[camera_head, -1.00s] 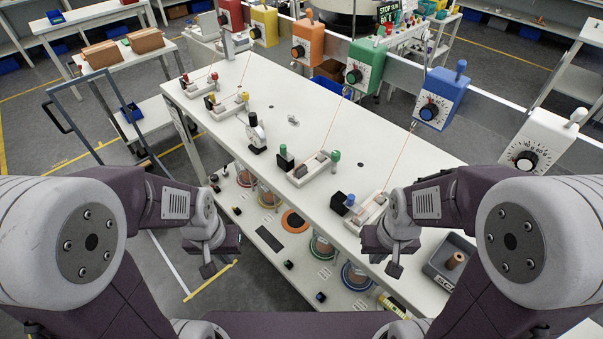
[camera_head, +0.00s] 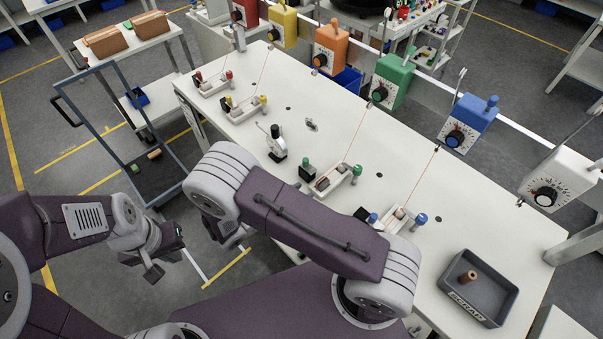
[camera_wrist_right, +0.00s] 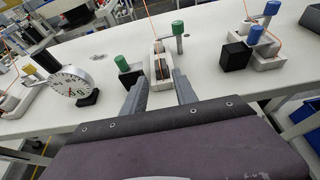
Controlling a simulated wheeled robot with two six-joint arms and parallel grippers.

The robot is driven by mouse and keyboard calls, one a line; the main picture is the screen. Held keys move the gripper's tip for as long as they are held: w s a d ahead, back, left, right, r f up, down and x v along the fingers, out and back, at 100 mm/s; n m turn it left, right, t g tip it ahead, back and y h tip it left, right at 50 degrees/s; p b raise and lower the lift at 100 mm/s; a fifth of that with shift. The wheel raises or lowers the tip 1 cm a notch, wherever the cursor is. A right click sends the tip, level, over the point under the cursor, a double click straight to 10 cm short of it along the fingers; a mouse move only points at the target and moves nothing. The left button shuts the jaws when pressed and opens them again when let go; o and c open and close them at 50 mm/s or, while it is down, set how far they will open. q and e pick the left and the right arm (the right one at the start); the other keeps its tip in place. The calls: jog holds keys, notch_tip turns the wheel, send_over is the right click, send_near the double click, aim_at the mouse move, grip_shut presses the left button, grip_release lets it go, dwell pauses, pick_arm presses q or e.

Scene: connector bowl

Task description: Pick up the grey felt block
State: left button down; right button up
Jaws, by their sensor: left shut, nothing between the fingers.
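In the right wrist view a small grey block (camera_wrist_right: 157,67) sits in a white holder (camera_wrist_right: 162,98) with a green knob on a post. This holder also shows in the head view (camera_head: 345,180); whether the block is felt I cannot tell. My right gripper (camera_wrist_right: 161,76) is open, its two fingers apart and pointing toward the holder, nothing between them. In the head view my right arm hides this gripper. My left gripper (camera_head: 153,270) is shut and empty, off the table at the left.
A blue-knobbed holder (camera_wrist_right: 265,50) and a black cube (camera_wrist_right: 235,56) stand to the right. A dial gauge (camera_wrist_right: 75,84) stands left. A scrap bin (camera_head: 478,311) with a copper-coloured spool (camera_head: 467,277) is at the table's right. Threads rise to coloured dial boxes (camera_head: 392,82).

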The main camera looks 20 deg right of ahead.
aim_at(321, 182)
jog(key=p+x, duration=0.1)
jog(key=x, duration=0.2)
jog(key=shift+d, duration=0.4)
jog(key=shift+w+d+f, duration=0.2)
jog(key=shift+d+f, duration=0.05)
jog(key=shift+f, duration=0.1)
jog(key=shift+w+d+p, duration=0.1)
jog(key=shift+d+p, duration=0.2)
jog(key=shift+p, duration=0.1)
jog(key=p+x, duration=0.1)
jog(key=x, duration=0.3)
jog(key=shift+f, duration=0.2)
jog(key=shift+w+d+f, duration=0.15)
grip_shut()
